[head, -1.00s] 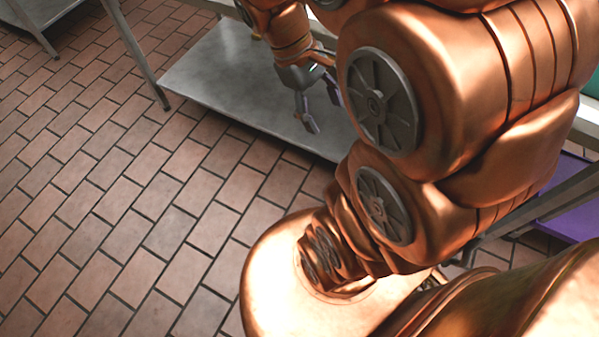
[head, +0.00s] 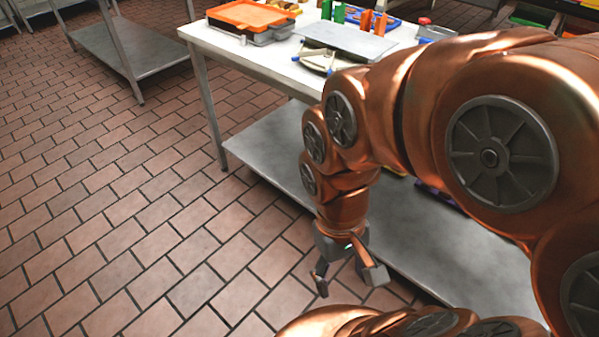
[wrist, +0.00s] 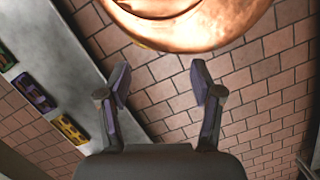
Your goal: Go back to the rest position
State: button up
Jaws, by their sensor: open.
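My gripper (head: 346,284) hangs at the end of my copper arm in the head view, pointing down over the tiled floor in front of the table. Its fingers are spread apart with nothing between them. In the wrist view my gripper (wrist: 160,85) is also open and empty, with floor tiles and a rounded copper part of my own body beyond the fingertips.
A white-topped table (head: 262,62) holds an orange-lidded container (head: 252,15), a grey board (head: 345,40) and several coloured items. Its metal lower shelf (head: 270,150) is close beside my gripper. Another metal table (head: 120,45) stands at the back left. The floor (head: 120,220) at left is clear.

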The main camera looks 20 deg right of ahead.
notch_tip(320, 180, up, 16)
jog(key=w+t+p, duration=0.1)
jog(key=p, duration=1.3)
jog(key=shift+p, duration=0.4)
